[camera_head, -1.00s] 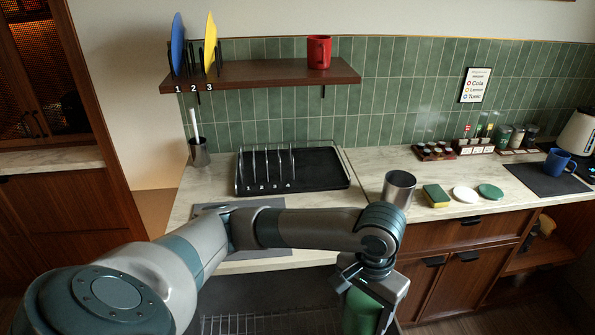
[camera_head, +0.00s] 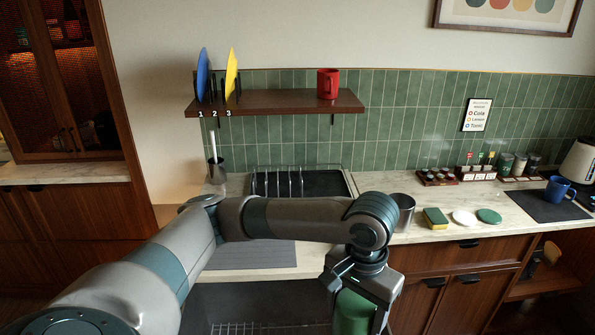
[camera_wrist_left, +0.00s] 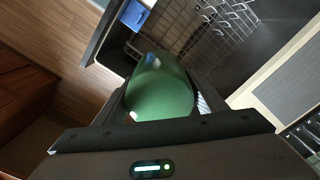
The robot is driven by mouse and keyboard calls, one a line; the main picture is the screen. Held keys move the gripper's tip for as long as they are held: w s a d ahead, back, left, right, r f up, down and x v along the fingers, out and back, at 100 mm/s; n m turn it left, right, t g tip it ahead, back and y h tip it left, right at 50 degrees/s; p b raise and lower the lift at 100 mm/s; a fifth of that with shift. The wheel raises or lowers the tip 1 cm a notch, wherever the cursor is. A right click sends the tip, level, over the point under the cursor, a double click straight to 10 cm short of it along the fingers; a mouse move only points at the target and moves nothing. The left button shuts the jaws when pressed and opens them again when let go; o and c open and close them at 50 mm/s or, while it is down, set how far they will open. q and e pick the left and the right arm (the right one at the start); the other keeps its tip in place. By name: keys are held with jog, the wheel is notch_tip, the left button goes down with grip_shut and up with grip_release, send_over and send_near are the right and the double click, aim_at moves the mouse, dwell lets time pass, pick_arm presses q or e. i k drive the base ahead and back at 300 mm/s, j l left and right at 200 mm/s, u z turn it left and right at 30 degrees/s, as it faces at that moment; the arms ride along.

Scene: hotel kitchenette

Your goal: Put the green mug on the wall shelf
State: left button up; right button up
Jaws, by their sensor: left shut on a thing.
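The green mug (camera_head: 352,314) is held in my left gripper (camera_head: 360,290), low at the front edge of the counter, in front of the sink area. The left wrist view also shows the mug (camera_wrist_left: 160,88) between the two fingers, which are shut on it. The dark wood wall shelf (camera_head: 285,101) is on the tiled wall at the back. It carries a rack with a blue plate (camera_head: 203,75) and a yellow plate (camera_head: 231,75) at its left, and a red mug (camera_head: 328,84) toward its right. The right gripper is not in view.
Bare shelf lies between the yellow plate and the red mug. On the counter are a black dish rack (camera_head: 325,184), a metal cup (camera_head: 403,211), a sponge (camera_head: 435,218), two round discs, and a blue mug (camera_head: 558,189) at right. My left arm crosses before the counter.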

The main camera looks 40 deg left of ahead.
aim_at(281, 102)
jog(key=l+u, duration=0.45)
jog(key=l, duration=0.4)
jog(key=i+l+u, duration=0.2)
jog(key=l, duration=0.25)
jog(key=i+l+u, duration=0.2)
jog(key=l, duration=0.3)
jog(key=l+u, duration=0.2)
jog(key=l, duration=0.3)
jog(key=i+l+u, duration=0.4)
jog(key=l, duration=0.2)
jog(key=i+l+u, duration=0.4)
jog(key=l, duration=0.35)
jog(key=i+l+u, duration=0.25)
jog(key=i+l, duration=0.15)
